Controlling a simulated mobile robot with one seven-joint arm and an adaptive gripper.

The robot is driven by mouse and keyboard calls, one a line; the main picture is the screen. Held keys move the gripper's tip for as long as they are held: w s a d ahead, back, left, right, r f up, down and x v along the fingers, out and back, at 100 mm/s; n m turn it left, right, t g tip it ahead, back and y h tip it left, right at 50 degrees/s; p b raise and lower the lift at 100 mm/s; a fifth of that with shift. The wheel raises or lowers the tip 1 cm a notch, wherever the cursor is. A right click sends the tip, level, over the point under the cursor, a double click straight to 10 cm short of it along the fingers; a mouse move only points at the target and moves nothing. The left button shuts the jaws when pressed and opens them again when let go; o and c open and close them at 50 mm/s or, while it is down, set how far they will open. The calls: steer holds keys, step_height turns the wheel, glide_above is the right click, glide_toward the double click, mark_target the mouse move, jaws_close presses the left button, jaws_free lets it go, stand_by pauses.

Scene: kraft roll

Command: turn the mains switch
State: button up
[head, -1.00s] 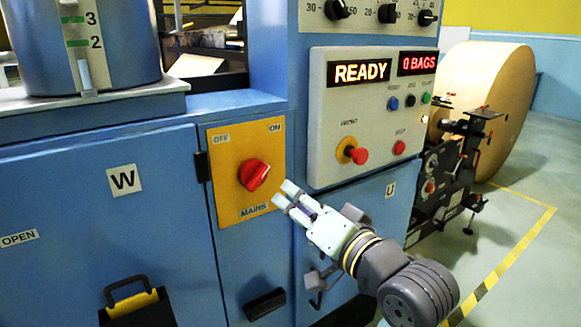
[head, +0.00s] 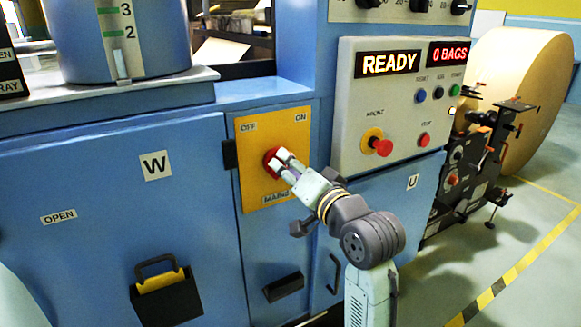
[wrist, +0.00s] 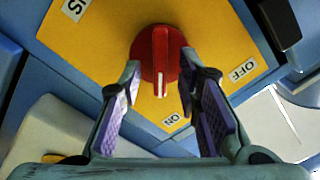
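The red mains switch (head: 269,157) sits on a yellow plate (head: 255,135) marked OFF, ON and MAINS. In the head view my gripper (head: 282,163) is at the switch and covers most of it. In the wrist view the red knob (wrist: 160,45) lies between and just beyond the fingertips of my gripper (wrist: 160,80). The knob's white pointer line points down the picture, roughly toward the ON label. The fingers are open, one on each side of the knob's ridge, with a gap visible; contact with the knob's rim is unclear.
A control panel (head: 350,150) with a READY display (head: 390,63) and a red mushroom button (head: 382,147) is right of the switch. A blue door (head: 90,220) with a black handle bin (head: 165,298) is left. A large kraft roll (head: 525,90) stands far right.

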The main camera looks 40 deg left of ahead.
jaws_close()
steer(key=shift+n, duration=0.4)
stand_by(0.4)
steer(key=n+b, duration=0.2)
steer(key=n, duration=0.2)
steer(key=shift+s, duration=0.1)
steer(key=n+b, duration=0.2)
steer(key=n, duration=0.2)
steer(key=shift+s+n, duration=0.1)
steer(key=shift+n, duration=0.2)
steer(key=n+b, duration=0.1)
steer(key=n, duration=0.1)
steer(key=n+b, duration=0.2)
steer(key=n, duration=0.1)
steer(key=n+b, duration=0.2)
steer(key=n, duration=0.1)
steer(key=shift+s+a, duration=0.15)
steer(key=shift+s, duration=0.1)
steer(key=shift+n, duration=0.5)
